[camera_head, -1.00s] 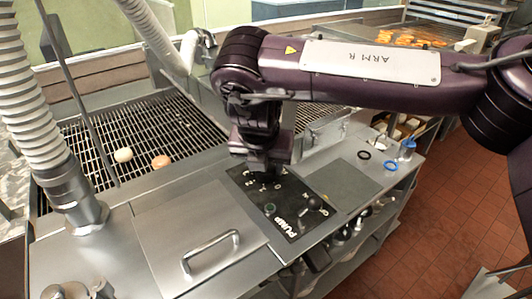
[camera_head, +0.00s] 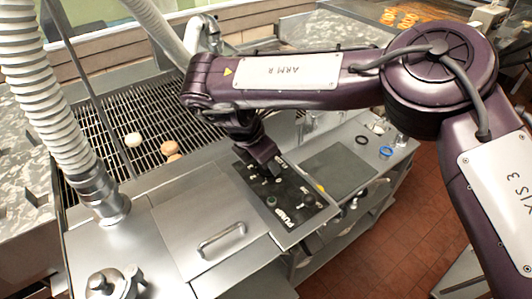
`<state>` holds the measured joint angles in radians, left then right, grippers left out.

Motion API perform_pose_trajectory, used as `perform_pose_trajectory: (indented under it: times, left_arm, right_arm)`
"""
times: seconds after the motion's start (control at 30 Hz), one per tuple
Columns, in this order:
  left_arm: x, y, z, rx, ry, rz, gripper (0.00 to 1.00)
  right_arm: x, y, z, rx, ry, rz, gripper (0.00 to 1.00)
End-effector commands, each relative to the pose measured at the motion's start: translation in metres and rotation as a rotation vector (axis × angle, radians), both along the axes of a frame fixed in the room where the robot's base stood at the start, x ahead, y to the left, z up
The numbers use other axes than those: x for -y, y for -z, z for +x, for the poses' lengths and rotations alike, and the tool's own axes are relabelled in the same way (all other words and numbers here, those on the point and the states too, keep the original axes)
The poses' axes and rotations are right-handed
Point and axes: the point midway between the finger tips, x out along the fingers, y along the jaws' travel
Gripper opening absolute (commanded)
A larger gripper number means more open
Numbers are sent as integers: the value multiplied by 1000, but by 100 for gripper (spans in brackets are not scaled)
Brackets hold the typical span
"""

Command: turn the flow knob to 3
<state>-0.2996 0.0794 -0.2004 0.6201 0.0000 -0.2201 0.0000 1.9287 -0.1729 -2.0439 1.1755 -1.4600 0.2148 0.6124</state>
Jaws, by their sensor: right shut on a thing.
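The black control panel (camera_head: 310,206) is set in the steel worktop, with white marks and the word PUMP at its near end. My right gripper (camera_head: 268,172) points down at the panel's far left part. It is shut on the flow knob, which the jaws and wrist almost wholly hide. The knob's pointer cannot be seen, and the marks around it are too small to read. My left gripper is not in view.
A wire grate with two round pastries, one white (camera_head: 133,140) and one orange (camera_head: 169,148), lies behind. A steel lid with a handle (camera_head: 222,238) is left of the panel. A ribbed hose (camera_head: 45,105) stands at left.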

Motion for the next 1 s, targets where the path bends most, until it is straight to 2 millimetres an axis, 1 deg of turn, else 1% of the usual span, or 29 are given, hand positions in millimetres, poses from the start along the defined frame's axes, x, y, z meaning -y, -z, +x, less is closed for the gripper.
perform_pose_trajectory:
  times: [0.1,0.57,0.6,0.7,0.73,1.0]
  left_arm:
    - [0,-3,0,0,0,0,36]
    - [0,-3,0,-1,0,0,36]
    - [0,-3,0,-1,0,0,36]
    - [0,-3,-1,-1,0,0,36]
    - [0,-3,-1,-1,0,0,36]
    - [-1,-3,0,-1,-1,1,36]
  right_arm:
    - [0,-1,1,3,19,1,20]
    - [0,0,1,1,29,1,20]
    - [0,0,1,1,28,0,48]
    - [0,0,1,1,28,0,61]
    - [0,0,0,1,28,0,64]
    - [0,0,0,0,27,0,64]
